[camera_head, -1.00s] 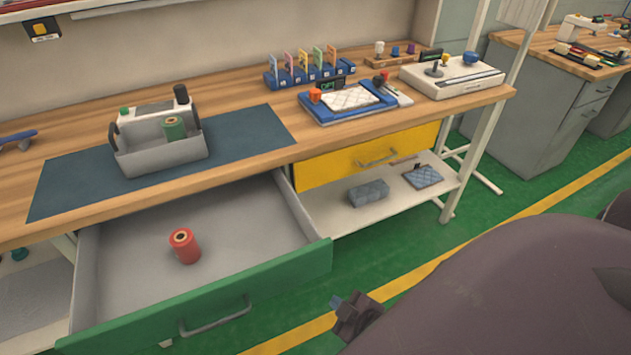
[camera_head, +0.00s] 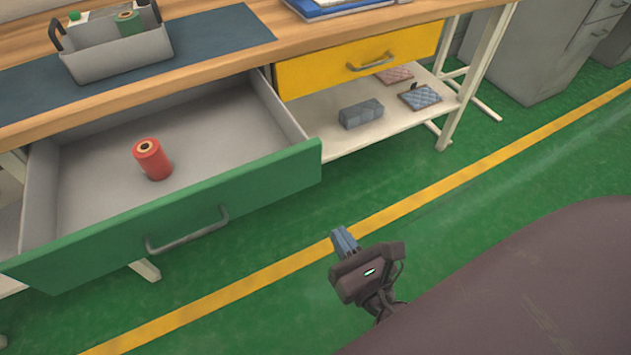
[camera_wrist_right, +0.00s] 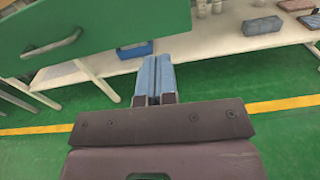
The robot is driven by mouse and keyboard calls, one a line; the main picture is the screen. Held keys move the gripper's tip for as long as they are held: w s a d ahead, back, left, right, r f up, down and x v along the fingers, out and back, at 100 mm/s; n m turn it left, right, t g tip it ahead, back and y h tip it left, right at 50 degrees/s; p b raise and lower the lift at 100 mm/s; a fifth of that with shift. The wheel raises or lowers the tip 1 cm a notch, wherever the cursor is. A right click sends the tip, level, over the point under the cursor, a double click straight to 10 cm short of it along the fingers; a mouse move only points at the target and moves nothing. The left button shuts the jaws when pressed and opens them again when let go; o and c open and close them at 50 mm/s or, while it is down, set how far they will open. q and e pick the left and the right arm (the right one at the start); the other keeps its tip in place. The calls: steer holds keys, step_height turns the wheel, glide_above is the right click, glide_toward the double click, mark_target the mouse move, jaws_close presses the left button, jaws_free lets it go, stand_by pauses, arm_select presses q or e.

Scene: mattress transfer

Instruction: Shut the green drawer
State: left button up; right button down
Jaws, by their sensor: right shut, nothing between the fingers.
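The green drawer (camera_head: 190,217) stands pulled out under the left part of the workbench. Its grey handle (camera_head: 188,233) is on the green front. A red spool (camera_head: 152,159) stands inside on the grey drawer floor. My right gripper (camera_head: 343,241) is shut and empty, in front of the bench and to the right of the drawer front, apart from it. In the right wrist view the drawer front (camera_wrist_right: 120,22) and its handle (camera_wrist_right: 52,45) show at the upper left, beyond the shut blue fingers (camera_wrist_right: 154,78). My left gripper is not in view.
A shut yellow drawer (camera_head: 360,58) is to the right. Below it, a shelf (camera_head: 330,145) holds a grey-blue block (camera_head: 361,114) and flat pads. A grey caddy (camera_head: 120,55) with a green spool stands on the bench top. The green floor before the bench is clear.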

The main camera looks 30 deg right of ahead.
glide_toward(299, 173)
steer(key=shift+n, duration=0.4)
steer(key=w, duration=0.7)
steer(key=shift+w+f, duration=0.1)
steer(key=shift+f, duration=0.05)
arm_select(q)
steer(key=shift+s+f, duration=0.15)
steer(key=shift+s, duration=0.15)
arm_select(e)
steer(key=shift+w, duration=0.2)
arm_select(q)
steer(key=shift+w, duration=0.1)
